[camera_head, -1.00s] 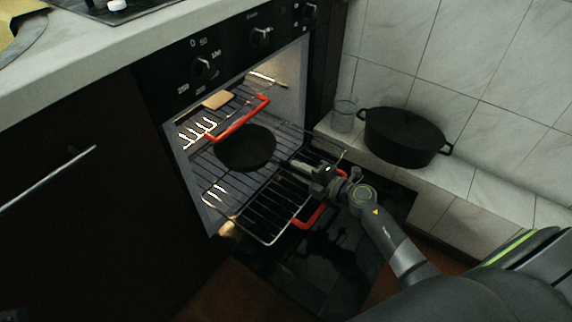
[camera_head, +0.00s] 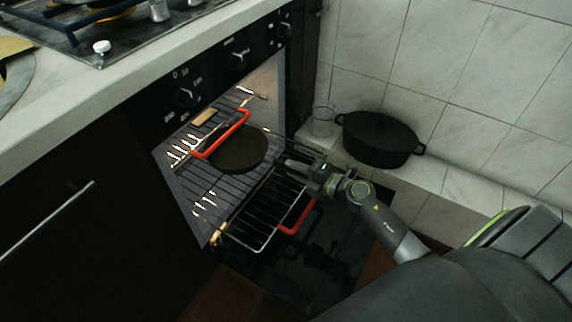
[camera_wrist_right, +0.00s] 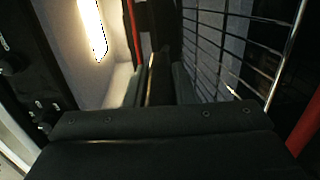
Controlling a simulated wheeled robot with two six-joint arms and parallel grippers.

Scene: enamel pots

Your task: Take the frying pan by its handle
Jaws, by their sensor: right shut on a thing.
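The dark round frying pan (camera_head: 240,151) lies on a wire rack inside the lit, open oven. Its handle side points right, toward the oven mouth. My right gripper (camera_head: 284,163) reaches in from the right and is shut on the pan's handle, which the jaws mostly hide. In the right wrist view the fingers (camera_wrist_right: 158,82) close around a narrow dark handle between them. My left gripper is not in view.
A wire rack with a red front edge (camera_head: 298,215) juts out below the pan, and another red bar (camera_head: 222,135) crosses the oven's upper part. A black pot (camera_head: 378,138) and a glass (camera_head: 322,121) stand on the tiled ledge at right. The counter (camera_head: 60,95) is at upper left.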

